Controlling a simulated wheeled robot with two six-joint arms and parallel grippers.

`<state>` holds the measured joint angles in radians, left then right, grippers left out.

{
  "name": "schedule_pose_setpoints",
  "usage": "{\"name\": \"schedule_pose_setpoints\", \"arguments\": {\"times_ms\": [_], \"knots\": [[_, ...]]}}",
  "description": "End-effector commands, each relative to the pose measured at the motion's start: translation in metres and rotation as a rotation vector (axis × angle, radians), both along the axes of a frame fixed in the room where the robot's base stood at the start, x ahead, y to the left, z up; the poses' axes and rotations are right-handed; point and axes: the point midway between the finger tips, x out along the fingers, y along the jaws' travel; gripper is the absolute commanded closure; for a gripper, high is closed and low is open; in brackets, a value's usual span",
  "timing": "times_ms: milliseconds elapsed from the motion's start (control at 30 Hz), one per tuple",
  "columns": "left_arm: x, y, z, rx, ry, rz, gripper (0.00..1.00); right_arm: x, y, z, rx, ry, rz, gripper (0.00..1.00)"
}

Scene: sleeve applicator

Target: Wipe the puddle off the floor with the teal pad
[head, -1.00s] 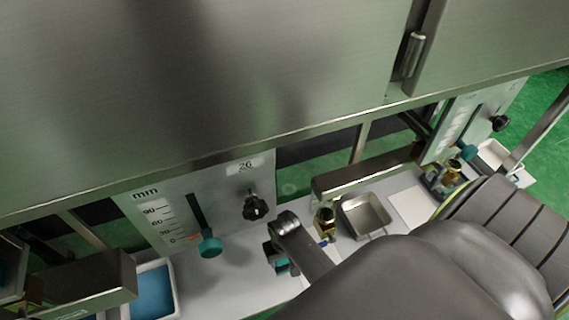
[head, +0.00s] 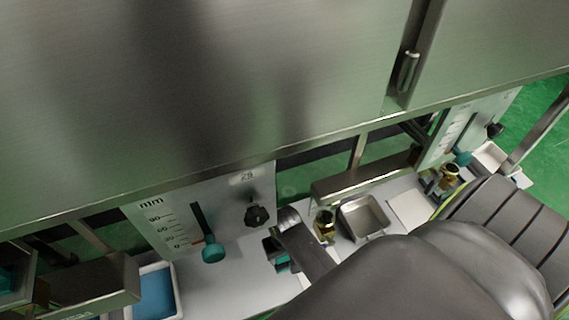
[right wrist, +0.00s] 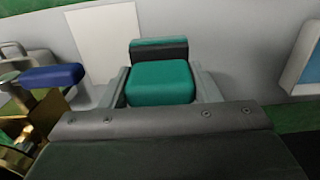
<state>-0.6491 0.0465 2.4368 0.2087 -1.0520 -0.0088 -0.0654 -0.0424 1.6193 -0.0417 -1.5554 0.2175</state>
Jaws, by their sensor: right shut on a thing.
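The teal pad (right wrist: 160,82) is a small block with a dark grey band behind it, between the fingers of my right gripper (right wrist: 162,92) in the right wrist view. In the head view my right gripper (head: 277,254) is shut on it above the white bench, mostly hidden behind my own arm. A sliver of the teal pad (head: 281,266) shows there. A faint round spot (head: 289,190) on the green floor, seen through the machine frame, may be the puddle; I cannot tell for sure. My left gripper is not in view.
A large steel machine panel (head: 190,80) fills the upper head view. Below it are a scale plate with a teal slider knob (head: 213,249) and a black knob (head: 257,216). A steel tray (head: 363,216), brass fittings (head: 325,226) and a blue-lined tray (head: 153,293) crowd the bench.

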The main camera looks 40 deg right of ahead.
Motion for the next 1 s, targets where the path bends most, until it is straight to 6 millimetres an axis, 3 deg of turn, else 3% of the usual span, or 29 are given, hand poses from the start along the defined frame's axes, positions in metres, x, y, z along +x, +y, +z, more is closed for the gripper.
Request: {"name": "schedule_pose_setpoints", "arguments": {"times_ms": [333,367,500,1000], "knots": [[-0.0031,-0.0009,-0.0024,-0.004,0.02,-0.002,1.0,0.0,0.0001,0.0011,0.0,0.0,0.0,0.69],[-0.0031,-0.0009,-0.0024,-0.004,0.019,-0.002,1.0,0.0,0.0001,0.0011,0.0,0.0,0.0,0.45],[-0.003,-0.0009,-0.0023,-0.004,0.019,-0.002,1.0,0.0,0.0001,0.001,0.0,0.0,0.0,0.62],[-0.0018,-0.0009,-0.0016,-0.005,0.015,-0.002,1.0,0.0,0.0,0.001,0.0,0.0,0.0,0.62]]}}
